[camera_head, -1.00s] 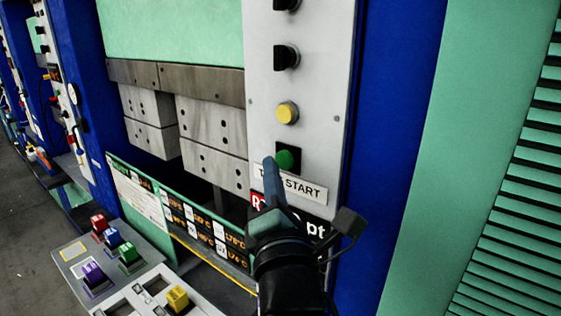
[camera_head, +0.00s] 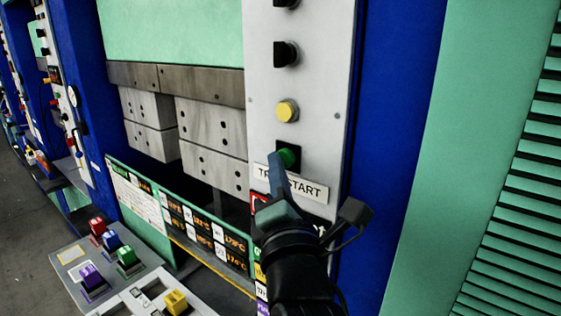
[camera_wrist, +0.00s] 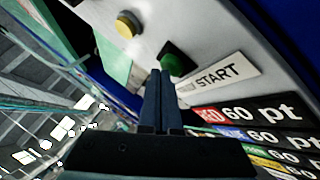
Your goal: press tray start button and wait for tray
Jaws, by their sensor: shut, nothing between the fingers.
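The green tray start button (camera_head: 289,155) sits on a black square mount on the grey control panel, above a white label (camera_head: 300,187) that reads START. My gripper (camera_head: 277,162) is shut and empty, its fingertips just at the lower left of the button in the head view. In the wrist view the closed fingers (camera_wrist: 162,75) point up the panel, with their tips beside the green button (camera_wrist: 173,64). I cannot tell whether they touch it. No tray in motion shows; the press opening behind is partly hidden by my arm.
A yellow button (camera_head: 287,111) and black knobs (camera_head: 286,54) sit higher on the panel. Grey press blocks (camera_head: 212,133) hang to the left.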

